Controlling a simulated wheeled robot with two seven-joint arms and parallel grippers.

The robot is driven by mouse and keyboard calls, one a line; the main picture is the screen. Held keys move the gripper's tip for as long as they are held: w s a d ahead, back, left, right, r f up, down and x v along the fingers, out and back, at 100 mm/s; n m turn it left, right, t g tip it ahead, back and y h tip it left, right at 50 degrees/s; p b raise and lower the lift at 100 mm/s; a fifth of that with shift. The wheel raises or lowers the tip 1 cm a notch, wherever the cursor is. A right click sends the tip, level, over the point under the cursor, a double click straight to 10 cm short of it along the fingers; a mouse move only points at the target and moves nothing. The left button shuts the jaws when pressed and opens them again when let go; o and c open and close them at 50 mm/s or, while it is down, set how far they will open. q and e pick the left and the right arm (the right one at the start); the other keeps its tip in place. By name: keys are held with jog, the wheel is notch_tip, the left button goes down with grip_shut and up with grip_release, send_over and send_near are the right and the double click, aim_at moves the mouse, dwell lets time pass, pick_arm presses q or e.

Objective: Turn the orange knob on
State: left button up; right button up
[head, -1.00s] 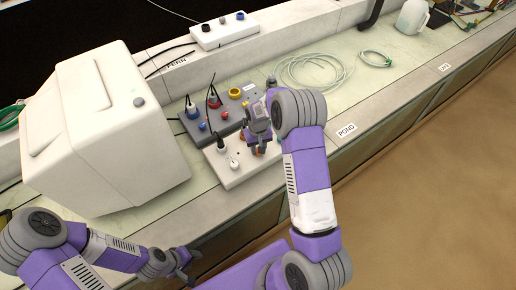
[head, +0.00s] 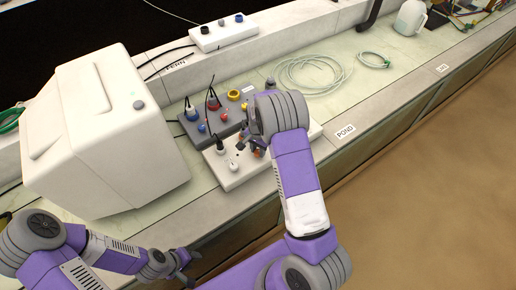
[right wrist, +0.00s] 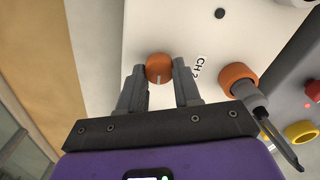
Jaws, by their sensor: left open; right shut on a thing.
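The orange knob (right wrist: 159,67) is round with a pale pointer line and sits on the white panel (right wrist: 215,45) beside a "CH 2" label. In the right wrist view my right gripper (right wrist: 159,85) has one finger on each side of the knob and is shut on it. In the head view the right gripper (head: 256,147) is over the white box (head: 233,181), and my arm hides part of the box. My left gripper (head: 184,266) is open and empty, low at the left, away from the boxes.
An orange ring socket (right wrist: 238,78) is close to the right finger. A dark grey box (head: 196,137) with plugs and a yellow ring (head: 234,94) stands behind the white box. A large white case (head: 100,130) stands at left. Coiled tubing (head: 308,74) lies to the right.

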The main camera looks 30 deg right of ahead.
aim_at(258, 151)
jog(key=shift+m, duration=0.9)
jog(key=o, duration=1.1)
jog(key=shift+c, duration=0.2)
jog(key=shift+r, duration=0.1)
notch_tip(258, 151, up, 8)
jog(key=shift+f+p, duration=0.25)
jog(key=shift+p, duration=0.35)
